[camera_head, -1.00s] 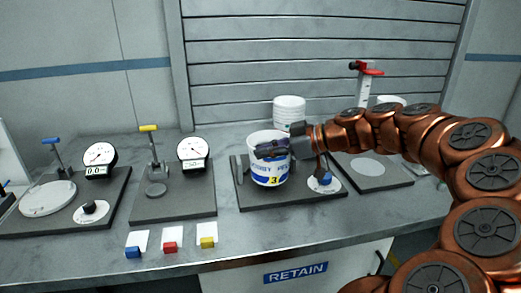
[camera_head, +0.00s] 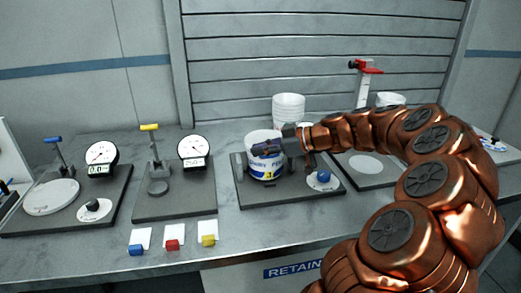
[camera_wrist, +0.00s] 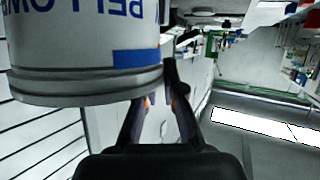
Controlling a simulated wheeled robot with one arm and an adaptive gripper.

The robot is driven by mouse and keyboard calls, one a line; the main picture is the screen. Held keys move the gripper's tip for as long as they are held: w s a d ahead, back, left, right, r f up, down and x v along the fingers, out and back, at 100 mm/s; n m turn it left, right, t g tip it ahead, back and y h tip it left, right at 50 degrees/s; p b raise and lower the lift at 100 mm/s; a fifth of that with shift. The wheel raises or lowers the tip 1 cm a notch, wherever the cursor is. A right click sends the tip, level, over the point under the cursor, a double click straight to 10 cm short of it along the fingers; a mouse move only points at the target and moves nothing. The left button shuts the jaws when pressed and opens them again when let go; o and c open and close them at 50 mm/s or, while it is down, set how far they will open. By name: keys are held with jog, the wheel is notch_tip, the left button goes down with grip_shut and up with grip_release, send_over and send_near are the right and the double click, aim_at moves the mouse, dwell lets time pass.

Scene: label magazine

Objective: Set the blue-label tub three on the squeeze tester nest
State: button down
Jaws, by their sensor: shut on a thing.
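The white tub with a blue label and a yellow patch marked 3 (camera_head: 266,169) is upright in the head view. My gripper (camera_head: 272,149) is shut on its upper side, from the right. The tub is over the dark base of the third station (camera_head: 240,199), beside a grey upright plate (camera_head: 238,166); this looks like the squeeze tester. The tub hides the nest, and I cannot tell whether its bottom touches. In the wrist view the tub (camera_wrist: 85,55) appears upside down, with my gripper's fingers (camera_wrist: 160,88) at its rim.
A blue knob (camera_head: 323,177) sits on the same base, right of the tub. White stacked tubs (camera_head: 289,108) stand behind. A yellow-handled tester (camera_head: 153,165) is left, a red-handled stand (camera_head: 364,90) right. Blue, red and yellow blocks (camera_head: 172,244) lie near the front edge.

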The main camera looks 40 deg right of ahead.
jog(key=shift+f, duration=0.35)
jog(key=shift+f+b, duration=0.15)
jog(key=shift+b, duration=0.15)
jog(key=c, duration=1.3)
grip_release()
